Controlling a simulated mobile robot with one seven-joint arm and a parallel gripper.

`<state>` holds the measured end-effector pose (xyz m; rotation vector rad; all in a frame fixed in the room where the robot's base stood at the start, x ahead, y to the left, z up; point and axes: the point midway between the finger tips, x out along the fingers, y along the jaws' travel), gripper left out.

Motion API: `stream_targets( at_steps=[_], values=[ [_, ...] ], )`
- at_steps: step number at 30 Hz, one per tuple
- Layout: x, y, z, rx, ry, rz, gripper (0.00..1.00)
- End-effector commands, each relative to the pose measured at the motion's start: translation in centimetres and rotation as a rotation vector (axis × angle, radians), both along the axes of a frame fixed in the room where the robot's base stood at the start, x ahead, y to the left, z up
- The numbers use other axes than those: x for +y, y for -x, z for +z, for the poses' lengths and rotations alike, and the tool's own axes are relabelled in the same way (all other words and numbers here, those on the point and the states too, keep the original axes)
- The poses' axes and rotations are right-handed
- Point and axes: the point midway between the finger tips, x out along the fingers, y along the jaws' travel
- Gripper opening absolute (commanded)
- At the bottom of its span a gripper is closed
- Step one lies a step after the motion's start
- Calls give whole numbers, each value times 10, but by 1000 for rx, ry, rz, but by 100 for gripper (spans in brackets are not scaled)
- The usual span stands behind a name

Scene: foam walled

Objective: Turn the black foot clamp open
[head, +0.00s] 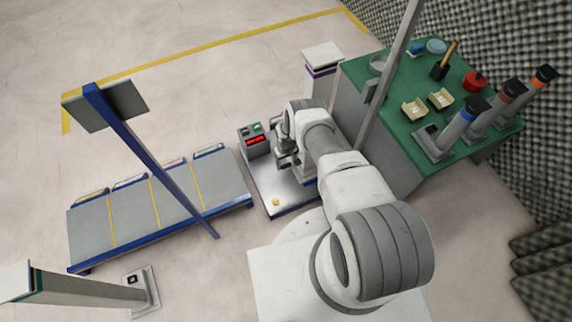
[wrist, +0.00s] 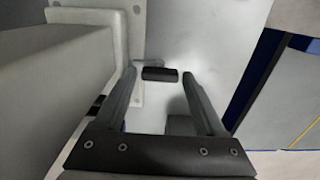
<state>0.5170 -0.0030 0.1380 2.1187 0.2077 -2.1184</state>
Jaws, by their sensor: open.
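The black foot clamp shows in the wrist view as a short dark bar (wrist: 160,74) on a thin grey rod, beside the foot plate (wrist: 138,22) of a pale post (wrist: 60,85). My gripper (wrist: 158,84) is open, with one finger on each side of the bar. A gap shows between the bar and each finger; the depth between them is hard to judge. In the head view my gripper (head: 287,158) is low over a grey platform (head: 290,190), and my arm hides the clamp there.
A box with a red display (head: 256,142) stands on the platform, and a small yellow piece (head: 276,202) lies near its front. A grey conveyor-like table (head: 130,215) is left, crossed by a blue pole (head: 150,160). A green-topped bench (head: 395,105) stands right.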

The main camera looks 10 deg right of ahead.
Motion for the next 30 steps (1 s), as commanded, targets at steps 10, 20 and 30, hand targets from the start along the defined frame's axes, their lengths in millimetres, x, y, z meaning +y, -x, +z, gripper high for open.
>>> stream_targets(
  at_steps=[10, 20, 30],
  values=[
    [0, 0, -1, 0, 0, 0, 62],
    [0, 0, -1, 0, 0, 1, 4],
    [0, 0, -1, 0, 1, -56, 4]
  ],
)
